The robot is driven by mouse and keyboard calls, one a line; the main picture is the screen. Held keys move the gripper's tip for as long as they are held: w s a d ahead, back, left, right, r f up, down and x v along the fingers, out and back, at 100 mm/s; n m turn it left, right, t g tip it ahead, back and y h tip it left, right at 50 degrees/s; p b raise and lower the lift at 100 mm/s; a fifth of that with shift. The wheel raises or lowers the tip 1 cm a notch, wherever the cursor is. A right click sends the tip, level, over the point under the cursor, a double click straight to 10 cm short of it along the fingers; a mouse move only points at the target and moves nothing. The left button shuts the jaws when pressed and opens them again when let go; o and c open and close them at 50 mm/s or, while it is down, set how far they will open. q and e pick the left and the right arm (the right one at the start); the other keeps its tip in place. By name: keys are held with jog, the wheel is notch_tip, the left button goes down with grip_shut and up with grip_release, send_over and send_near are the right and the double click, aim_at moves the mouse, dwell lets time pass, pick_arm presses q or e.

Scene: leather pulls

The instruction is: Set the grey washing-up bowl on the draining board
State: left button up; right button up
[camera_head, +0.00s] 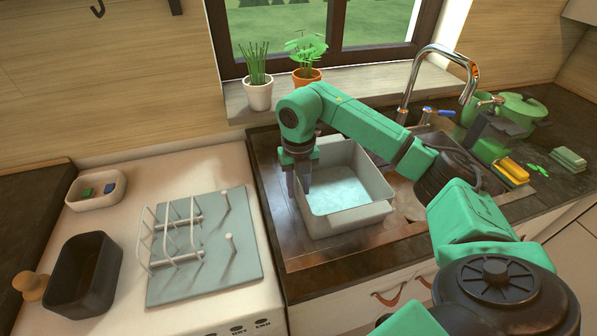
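The grey washing-up bowl (347,221) is a pale rectangular tub with a light bluish bottom. It sits upright over the shiny, brown-tinged metal of the sink unit, which looks like the draining board (305,250). I cannot tell whether the bowl rests fully on that metal. My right gripper (299,185) points down at the bowl's left wall, one dark finger on the outer side and one on the inner side. Whether the fingers press on the wall is not clear. My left gripper is not in view.
Left are a blue-grey board (225,266) with a white rack and pegs, a dark tub (83,275) and a white dish (96,190). Behind are two potted plants and the tap (440,62). A green pot (522,108) and sponges stand right. My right arm spans the sink.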

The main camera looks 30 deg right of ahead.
notch_tip(320, 180, up, 6)
jog(key=shift+w+r+b, duration=0.1)
jog(key=shift+r+b, duration=0.1)
jog(key=shift+b, duration=0.4)
notch_tip(320, 180, up, 4)
jog(key=shift+r+p, duration=0.1)
jog(key=shift+p, duration=0.5)
